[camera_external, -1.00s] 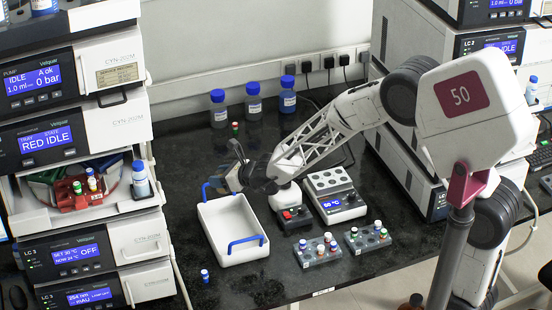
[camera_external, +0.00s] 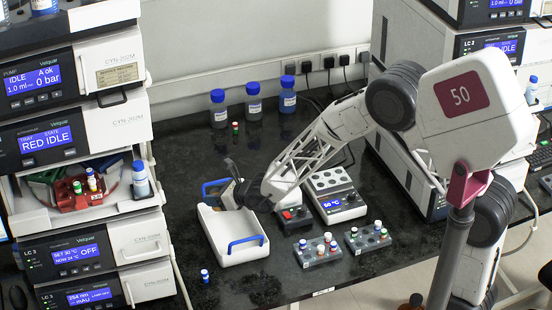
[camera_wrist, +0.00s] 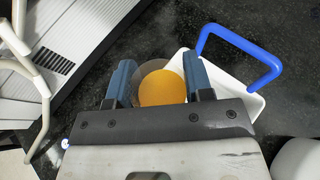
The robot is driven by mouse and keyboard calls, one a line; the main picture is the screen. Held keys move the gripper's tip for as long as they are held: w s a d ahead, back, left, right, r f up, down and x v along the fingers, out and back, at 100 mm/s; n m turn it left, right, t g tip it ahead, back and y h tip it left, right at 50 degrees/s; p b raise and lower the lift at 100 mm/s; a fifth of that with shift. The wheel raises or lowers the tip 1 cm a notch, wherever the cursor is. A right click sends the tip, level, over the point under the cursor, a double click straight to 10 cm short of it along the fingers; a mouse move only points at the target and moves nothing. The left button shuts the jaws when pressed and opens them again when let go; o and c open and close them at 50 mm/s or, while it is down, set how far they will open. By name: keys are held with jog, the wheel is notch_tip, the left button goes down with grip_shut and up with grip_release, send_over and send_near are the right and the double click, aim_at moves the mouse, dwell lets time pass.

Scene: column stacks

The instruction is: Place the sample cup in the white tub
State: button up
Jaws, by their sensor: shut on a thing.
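The sample cup shows in the wrist view as a round orange-yellow face (camera_wrist: 162,88) with a grey rim, between the two blue fingers of my gripper (camera_wrist: 158,78). My gripper is shut on it. The white tub (camera_external: 245,253) with blue handles stands on the black bench in the external view. My gripper (camera_external: 222,192) is low at the far part of the tub there and hides some of it. The cup is hard to make out in that view. In the wrist view, part of the tub (camera_wrist: 232,80) and one blue handle lie behind and right of the cup.
A grey and white device with a blue display (camera_external: 342,203) stands right of the tub. Vial racks (camera_external: 318,252) sit in front of it. A small blue-capped vial (camera_external: 205,275) stands near the front edge. Blue-capped bottles (camera_external: 254,102) stand at the back.

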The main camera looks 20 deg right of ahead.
jog(key=shift+f, duration=3.1)
jog(key=shift+f, duration=0.1)
jog(key=shift+f, duration=1.8)
jog(key=shift+f, duration=0.2)
jog(key=o, duration=0.7)
jog(key=shift+c, duration=0.2)
jog(key=shift+r, duration=0.25)
jog(key=shift+s+d+r, duration=0.1)
jog(key=shift+s+d, duration=0.05)
jog(key=shift+d, duration=0.05)
jog(key=shift+v, duration=5.75)
